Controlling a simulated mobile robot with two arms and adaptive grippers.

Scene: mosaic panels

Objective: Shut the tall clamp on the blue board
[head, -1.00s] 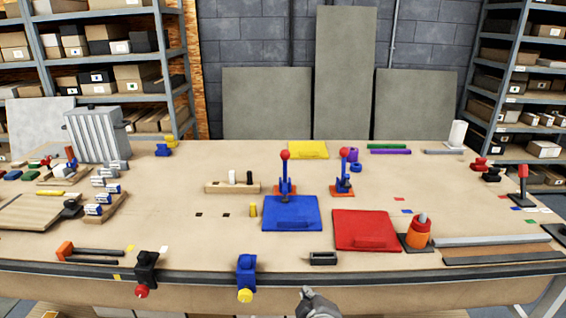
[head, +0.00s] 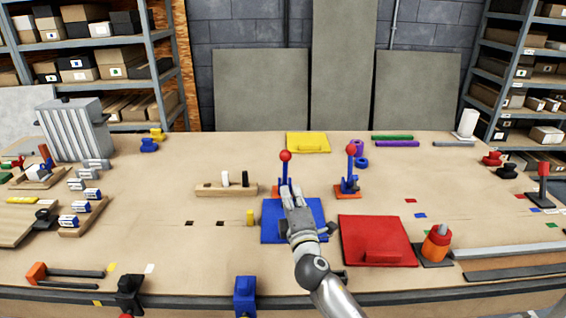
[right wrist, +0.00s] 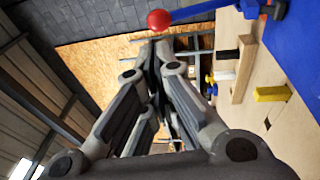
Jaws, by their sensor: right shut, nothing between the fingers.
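The tall clamp (head: 285,157) stands at the back edge of the blue board (head: 274,230), its blue lever upright with a red ball on top. Its lower part is partly hidden behind my right gripper (head: 289,189). That gripper is shut and empty, over the blue board and in front of the clamp. In the right wrist view the shut fingers (right wrist: 153,48) point ahead, with the red ball (right wrist: 159,20) and blue lever beyond and above them in the picture. I cannot tell whether they touch the clamp. My left gripper is not in view.
A second blue clamp with a red ball (head: 350,170) stands close right, behind the red board (head: 377,241). A wooden block with pegs (head: 225,191) and a yellow cylinder (head: 250,218) are to the left. The yellow board (head: 308,142) lies behind.

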